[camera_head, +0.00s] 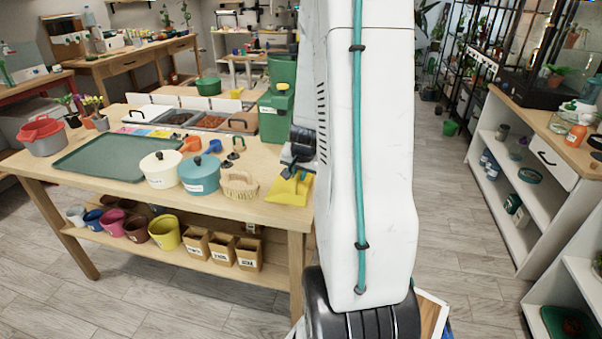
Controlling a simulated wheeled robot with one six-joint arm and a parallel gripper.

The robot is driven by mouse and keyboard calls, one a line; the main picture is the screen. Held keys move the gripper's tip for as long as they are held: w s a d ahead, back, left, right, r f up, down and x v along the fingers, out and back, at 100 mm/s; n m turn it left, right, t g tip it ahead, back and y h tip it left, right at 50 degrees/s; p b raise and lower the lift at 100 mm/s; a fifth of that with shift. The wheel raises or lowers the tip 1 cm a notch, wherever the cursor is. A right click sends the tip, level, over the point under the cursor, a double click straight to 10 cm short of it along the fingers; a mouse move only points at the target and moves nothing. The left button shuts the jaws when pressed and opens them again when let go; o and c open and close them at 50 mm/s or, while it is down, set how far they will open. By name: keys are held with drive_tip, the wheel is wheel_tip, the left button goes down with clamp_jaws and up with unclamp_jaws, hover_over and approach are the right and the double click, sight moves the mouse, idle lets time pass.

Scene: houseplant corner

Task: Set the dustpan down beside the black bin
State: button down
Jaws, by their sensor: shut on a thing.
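A yellow dustpan (289,190) shows at the right end of the wooden potting table, partly hidden by my arm. My gripper (292,166), dark and mostly hidden behind my white arm, is just above the dustpan and shut on it at its handle end. I cannot tell whether the dustpan touches the tabletop or hangs slightly above it. I cannot make out a black bin in this view; my arm hides the middle of the scene.
The wooden table (108,204) holds a green tray (92,158), a cream pot (160,170), a teal pot (200,175), a basket (240,185) and a green container (275,112). A white shelf unit (520,180) stands right. Floor between them is clear.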

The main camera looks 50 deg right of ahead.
drive_tip(key=c, duration=1.4)
unclamp_jaws()
drive_tip(key=shift+f, duration=0.1)
